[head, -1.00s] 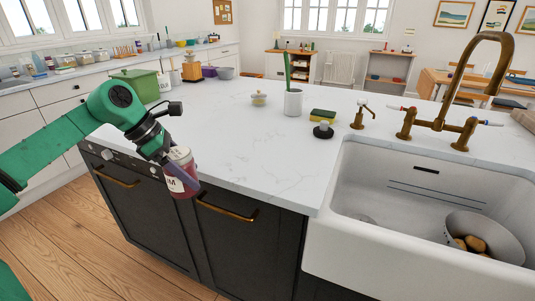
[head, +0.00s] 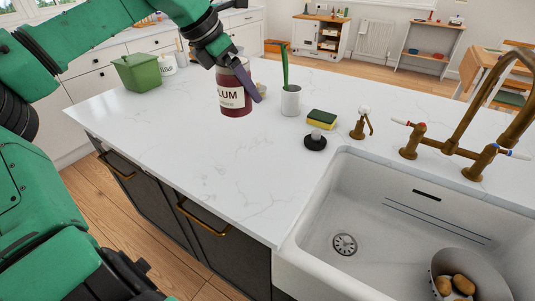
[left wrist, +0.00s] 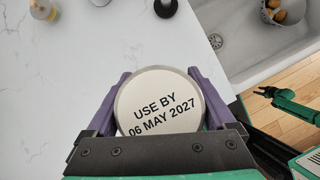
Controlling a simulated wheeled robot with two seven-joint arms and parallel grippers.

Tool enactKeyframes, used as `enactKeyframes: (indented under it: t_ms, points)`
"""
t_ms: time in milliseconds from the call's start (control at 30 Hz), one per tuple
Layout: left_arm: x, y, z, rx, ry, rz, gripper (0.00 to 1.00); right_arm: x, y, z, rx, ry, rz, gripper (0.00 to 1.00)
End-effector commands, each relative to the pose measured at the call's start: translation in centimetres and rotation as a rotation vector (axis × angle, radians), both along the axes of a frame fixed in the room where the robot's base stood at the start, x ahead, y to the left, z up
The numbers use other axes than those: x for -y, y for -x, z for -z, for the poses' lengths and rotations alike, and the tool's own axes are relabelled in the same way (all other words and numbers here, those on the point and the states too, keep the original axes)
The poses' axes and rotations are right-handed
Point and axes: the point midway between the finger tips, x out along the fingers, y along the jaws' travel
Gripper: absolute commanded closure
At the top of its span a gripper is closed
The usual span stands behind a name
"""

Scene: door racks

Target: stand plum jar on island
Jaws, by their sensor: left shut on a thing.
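The plum jar (head: 235,95) is a dark red jar with a white label reading "LUM" in the head view. It looks upright over the white marble top of the island (head: 170,140). My left gripper (head: 243,80) has its purple fingers shut around the jar. In the left wrist view its pale lid (left wrist: 160,100), printed "USE BY 06 MAY 2027", sits between the fingers. Whether the jar's base touches the marble, I cannot tell. My right gripper (left wrist: 265,92) shows small at the right of the left wrist view, its jaw state unclear.
A white pot (head: 290,100) with a green handle-like thing stands right of the jar. Further right are a sponge (head: 322,119), a black-based stopper (head: 315,141), a soap pump (head: 361,124) and the sink (head: 375,215). A green bin (head: 137,72) stands left. The front marble is clear.

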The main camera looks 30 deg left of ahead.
Motion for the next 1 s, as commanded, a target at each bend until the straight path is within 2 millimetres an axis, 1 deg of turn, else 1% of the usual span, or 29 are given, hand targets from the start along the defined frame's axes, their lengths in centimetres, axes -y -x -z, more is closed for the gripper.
enactKeyframes:
  t_ms: [33, 67, 167, 300, 367, 400, 467, 500, 567, 600, 667, 800, 833, 900, 1000]
  points:
    - [0.1, -0.1, -0.3, 0.001, 0.000, -0.003, 1.00, 0.0, 0.3, -0.1, -0.006, 0.000, 0.001, 0.50]
    - [0.2, -0.1, 0.0, 0.001, 0.001, -0.004, 1.00, 0.0, 0.3, -0.1, -0.007, 0.000, 0.001, 0.50]
    - [0.3, 0.0, 2.0, 0.000, 0.005, -0.004, 1.00, 0.0, 0.3, 0.2, -0.008, 0.001, 0.001, 0.50]
    - [0.3, 0.1, 6.5, 0.001, 0.008, -0.002, 1.00, 0.0, 0.3, 0.5, -0.007, 0.000, 0.001, 0.50]
    - [0.3, 0.1, 8.4, 0.003, 0.008, -0.001, 1.00, 0.0, 0.3, 0.6, -0.007, 0.000, 0.001, 0.50]
    - [0.3, 0.1, 9.8, 0.002, 0.009, -0.003, 1.00, 0.0, 0.3, 0.8, -0.006, 0.000, 0.001, 0.50]
    - [0.3, 0.1, 11.7, 0.004, 0.008, -0.001, 1.00, 0.0, 0.3, 1.0, -0.006, 0.000, 0.001, 0.50]
    - [0.2, 0.1, 13.0, 0.006, 0.008, -0.003, 1.00, 0.0, 0.3, 1.7, -0.006, 0.001, 0.001, 0.50]
    - [0.3, 0.1, 14.3, 0.005, 0.006, -0.003, 1.00, 0.0, 0.2, 2.0, -0.005, 0.001, 0.000, 0.50]
    - [0.2, 0.1, 15.1, 0.006, 0.004, -0.004, 1.00, 0.0, 0.2, 2.6, -0.005, 0.001, 0.000, 0.50]
    - [0.1, 0.1, 15.9, 0.006, 0.002, -0.004, 1.00, 0.0, 0.2, 3.2, -0.005, 0.001, 0.000, 0.50]
    - [0.1, 0.1, 18.9, 0.004, 0.000, -0.004, 1.00, 0.0, 0.3, 5.4, -0.005, 0.001, 0.001, 0.50]
    - [0.1, 0.1, 19.4, 0.004, 0.000, -0.005, 1.00, 0.0, 0.3, 5.8, -0.005, 0.001, 0.001, 0.50]
    - [0.1, 0.2, 20.0, 0.003, 0.000, -0.004, 1.00, -0.1, 0.3, 6.1, -0.006, 0.000, 0.001, 0.50]
    - [0.1, 0.2, 19.7, 0.003, 0.000, -0.004, 1.00, -0.1, 0.3, 5.8, -0.006, 0.000, 0.001, 0.50]
